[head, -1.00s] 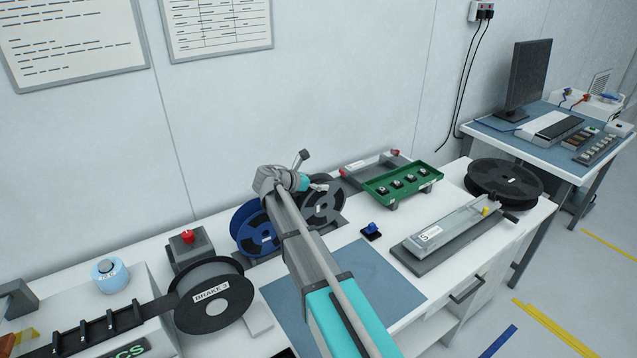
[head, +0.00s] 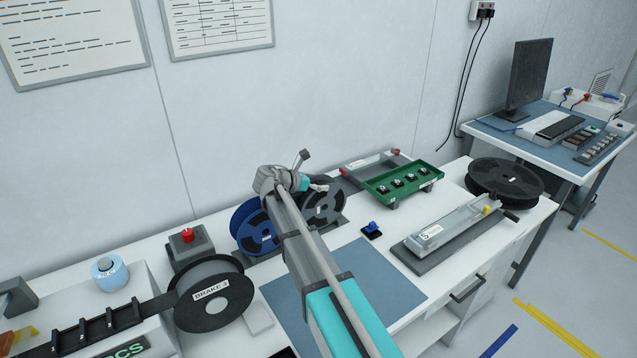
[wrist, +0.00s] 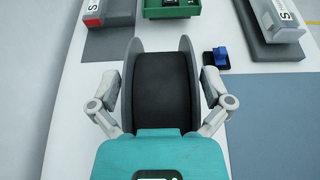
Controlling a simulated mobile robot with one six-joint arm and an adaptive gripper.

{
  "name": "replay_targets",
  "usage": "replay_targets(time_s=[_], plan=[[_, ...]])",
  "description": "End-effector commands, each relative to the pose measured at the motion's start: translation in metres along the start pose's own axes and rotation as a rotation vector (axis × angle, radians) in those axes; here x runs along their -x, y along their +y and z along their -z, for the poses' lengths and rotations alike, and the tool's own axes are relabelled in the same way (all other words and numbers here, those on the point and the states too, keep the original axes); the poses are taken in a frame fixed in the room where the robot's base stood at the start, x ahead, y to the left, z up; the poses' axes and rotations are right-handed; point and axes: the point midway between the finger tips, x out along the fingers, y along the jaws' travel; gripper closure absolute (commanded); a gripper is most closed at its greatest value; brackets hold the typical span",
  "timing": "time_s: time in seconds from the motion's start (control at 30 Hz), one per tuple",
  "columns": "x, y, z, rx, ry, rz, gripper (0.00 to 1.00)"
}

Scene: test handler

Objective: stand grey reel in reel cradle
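The grey reel (head: 324,205) stands upright on its rim, to the right of a blue reel (head: 252,228). A grey base, the reel cradle (head: 341,221), shows at its lower right; most of it is hidden by the reels and my arm. In the wrist view the grey reel (wrist: 160,85) shows its dark hub between two grey flanges. My gripper (wrist: 161,86) has one finger outside each flange, with what looks like a narrow gap on both sides. It seems open around the reel. The reel's bottom contact is hidden.
A green tray (head: 403,190) of small parts and a blue-knobbed piece (head: 371,230) lie right of the reels. A blue mat (head: 385,281) in front is clear. A reel marked BRAKE 3 (head: 212,306) stands at left; a black reel (head: 505,178) lies at far right.

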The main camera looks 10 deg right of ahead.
Motion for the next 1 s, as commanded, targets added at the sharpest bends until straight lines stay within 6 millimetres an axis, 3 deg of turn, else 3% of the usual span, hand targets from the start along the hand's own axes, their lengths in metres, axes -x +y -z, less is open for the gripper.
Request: replay_targets(time_s=[0.47,1.0], plan=[[0.002,0.000,-0.005,0.000,0.001,0.000,0.00],[0.017,0.000,-0.042,0.000,0.001,0.000,0.00]])
